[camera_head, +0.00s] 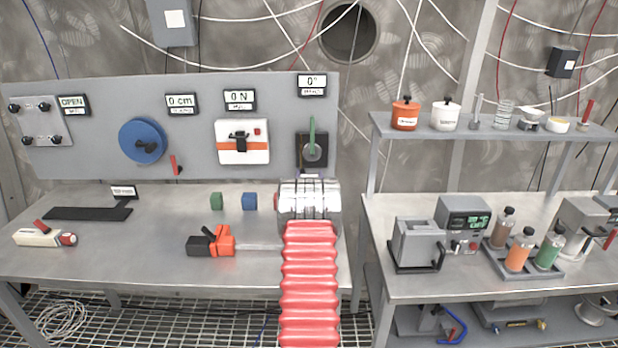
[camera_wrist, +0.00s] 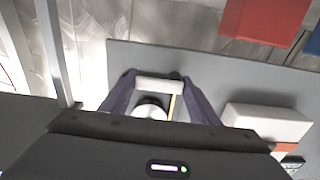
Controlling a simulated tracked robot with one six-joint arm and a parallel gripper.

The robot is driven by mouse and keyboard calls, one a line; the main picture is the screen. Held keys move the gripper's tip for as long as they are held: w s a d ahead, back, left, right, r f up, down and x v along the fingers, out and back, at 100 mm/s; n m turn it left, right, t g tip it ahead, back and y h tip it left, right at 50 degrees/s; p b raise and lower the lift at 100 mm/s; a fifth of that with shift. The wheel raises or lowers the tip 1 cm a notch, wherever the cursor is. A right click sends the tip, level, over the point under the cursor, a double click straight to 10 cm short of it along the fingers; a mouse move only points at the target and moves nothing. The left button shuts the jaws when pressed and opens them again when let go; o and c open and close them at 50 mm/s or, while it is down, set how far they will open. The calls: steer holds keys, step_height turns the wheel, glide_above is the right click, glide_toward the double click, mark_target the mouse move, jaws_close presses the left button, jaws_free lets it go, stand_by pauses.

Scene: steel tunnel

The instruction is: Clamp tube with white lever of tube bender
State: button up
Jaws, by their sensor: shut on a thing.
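The tube bender (camera_head: 312,150) is on the grey wall panel under the 0° display, with a round grey hub and an upright green lever (camera_head: 312,128). In the wrist view, which looks upside down, my gripper (camera_wrist: 159,80) has its two dark purple fingers on the ends of a short white bar, seemingly the white lever (camera_wrist: 159,88). Beside the bar are a round pale hub (camera_wrist: 150,110) and a thin yellow strip (camera_wrist: 172,106); I cannot tell whether the strip is the tube. In the head view my silver wrist hides most of the gripper and the bender's lower part.
The panel also holds a blue wheel (camera_head: 143,141) and a white box with an orange band (camera_head: 243,156). A green cube (camera_head: 216,201), a blue cube (camera_head: 249,201) and a black-orange tool (camera_head: 212,243) are on the bench. A second bench (camera_head: 372,215) stands right.

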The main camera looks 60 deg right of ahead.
steer(key=o, duration=1)
steer(key=shift+s+a, duration=0.1)
steer(key=v, duration=1.3)
steer(key=shift+a, duration=0.25)
steer(key=shift+s, duration=0.1)
